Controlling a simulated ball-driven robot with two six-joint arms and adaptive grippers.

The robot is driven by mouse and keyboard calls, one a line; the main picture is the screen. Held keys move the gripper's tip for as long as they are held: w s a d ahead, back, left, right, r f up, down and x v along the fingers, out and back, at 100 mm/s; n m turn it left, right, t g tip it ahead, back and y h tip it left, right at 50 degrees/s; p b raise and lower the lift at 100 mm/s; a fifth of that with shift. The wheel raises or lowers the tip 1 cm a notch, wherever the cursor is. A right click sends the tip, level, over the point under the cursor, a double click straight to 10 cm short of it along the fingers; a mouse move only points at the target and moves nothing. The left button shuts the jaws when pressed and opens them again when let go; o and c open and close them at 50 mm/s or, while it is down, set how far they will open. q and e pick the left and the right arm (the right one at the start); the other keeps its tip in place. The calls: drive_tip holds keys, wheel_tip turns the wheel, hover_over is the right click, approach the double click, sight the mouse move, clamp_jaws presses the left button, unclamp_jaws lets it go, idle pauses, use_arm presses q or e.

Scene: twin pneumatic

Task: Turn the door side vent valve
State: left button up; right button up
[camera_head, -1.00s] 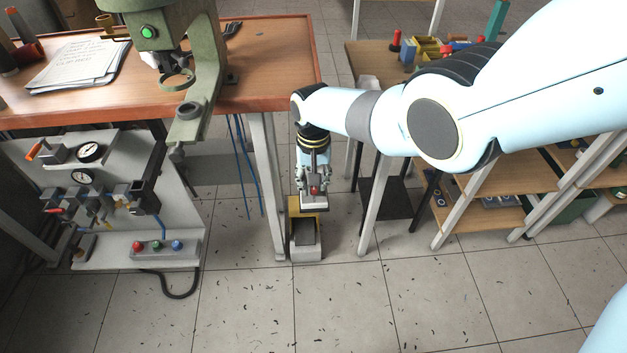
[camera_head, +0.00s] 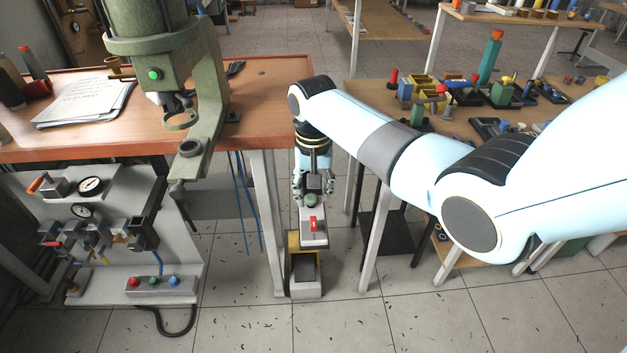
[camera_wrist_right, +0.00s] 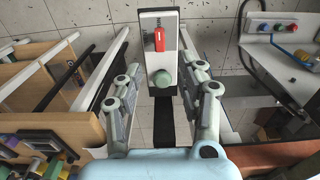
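My right gripper (camera_head: 313,190) points down beside the table leg; its fingers are apart and empty in the right wrist view (camera_wrist_right: 160,85). Beneath it is a narrow grey box (camera_head: 314,240) with a red lever (camera_head: 313,224) and a round green knob (camera_head: 312,201). In the wrist view the green knob (camera_wrist_right: 163,79) lies between the fingertips, with the red lever (camera_wrist_right: 158,40) beyond it; contact cannot be told. At left, a grey panel (camera_head: 120,185) carries gauges, an orange-handled valve (camera_head: 38,184) and small red handles. No label shows which valve is door side. My left gripper is out of view.
A yellow-and-grey pedal housing (camera_head: 305,275) stands on the floor below. A wooden table (camera_head: 265,110) with a green press (camera_head: 160,50) is at left. Another bench (camera_head: 460,120) with coloured parts stands at right. Blue hoses (camera_head: 243,200) hang near the table leg.

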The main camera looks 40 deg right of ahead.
drive_tip(key=shift+r, duration=1.5)
drive_tip(key=shift+s+f, duration=0.1)
drive_tip(key=s+f+n+t+b, duration=0.1)
drive_tip(key=s+f+n+b, duration=0.5)
drive_tip(key=s+f, duration=4)
drive_tip(key=b, duration=0.7)
drive_tip(key=shift+s+n+h+b, duration=0.3)
drive_tip(key=shift+n+h+b, duration=0.05)
drive_tip(key=shift+n+h, duration=0.05)
drive_tip(key=shift+d, duration=0.1)
idle(0.5)
